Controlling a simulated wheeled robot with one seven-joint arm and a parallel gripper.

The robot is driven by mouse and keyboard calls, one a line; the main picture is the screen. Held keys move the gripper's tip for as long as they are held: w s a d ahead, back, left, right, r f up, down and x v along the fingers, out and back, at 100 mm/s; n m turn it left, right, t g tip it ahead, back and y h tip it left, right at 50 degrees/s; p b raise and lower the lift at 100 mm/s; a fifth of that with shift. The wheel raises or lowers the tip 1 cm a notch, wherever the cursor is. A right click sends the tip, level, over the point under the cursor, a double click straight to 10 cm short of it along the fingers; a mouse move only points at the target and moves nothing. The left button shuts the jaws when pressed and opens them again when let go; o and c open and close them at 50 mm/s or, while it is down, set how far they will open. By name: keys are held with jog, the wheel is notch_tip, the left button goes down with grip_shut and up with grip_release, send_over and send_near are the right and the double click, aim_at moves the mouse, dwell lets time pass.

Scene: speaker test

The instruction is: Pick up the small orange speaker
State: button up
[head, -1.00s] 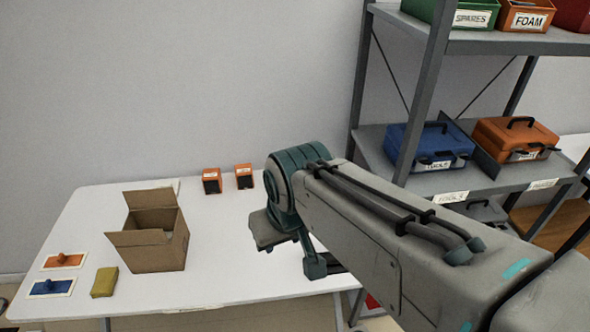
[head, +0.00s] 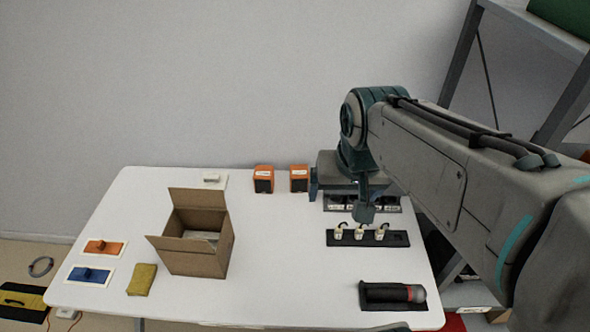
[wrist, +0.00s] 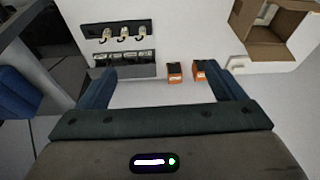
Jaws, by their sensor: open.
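Two small orange speakers with dark lower fronts and white labels stand upright side by side at the table's back edge. The left speaker (head: 263,180) and the right speaker (head: 299,179) look close in size; I cannot tell which is smaller. Both also show in the wrist view, one near the middle (wrist: 175,73) and one beside the right finger (wrist: 200,71). My gripper (head: 339,198) is right of the speakers in the head view. In the wrist view my gripper (wrist: 160,70) is open, its fingers wide apart, with nothing held.
An open cardboard box (head: 203,255) stands left on the white table (head: 290,285). A black strip with several white plugs (head: 368,238) and a black holder with a cylinder (head: 392,295) lie right. A yellow sponge (head: 142,279) lies left. The front middle is clear.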

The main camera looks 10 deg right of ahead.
jog(key=w+m+g+b, duration=0.15)
jog(key=w+m, duration=0.25)
jog(key=w, duration=0.9)
jog(key=m+g+b, duration=0.2)
jog(key=m+b, duration=0.5)
jog(key=m, duration=0.7)
send_over(299, 170)
notch_tip(299, 170, down, 25)
jog(key=shift+w+f, duration=0.1)
jog(key=shift+w, duration=0.1)
notch_tip(299, 170, down, 8)
jog(key=shift+f, duration=0.25)
jog(key=shift+s+d+f+p, duration=0.15)
jog(key=shift+f+p, duration=0.6)
jog(key=shift+f, duration=1.95)
jog(key=shift+r, duration=0.1)
jog(key=c, duration=1.5)
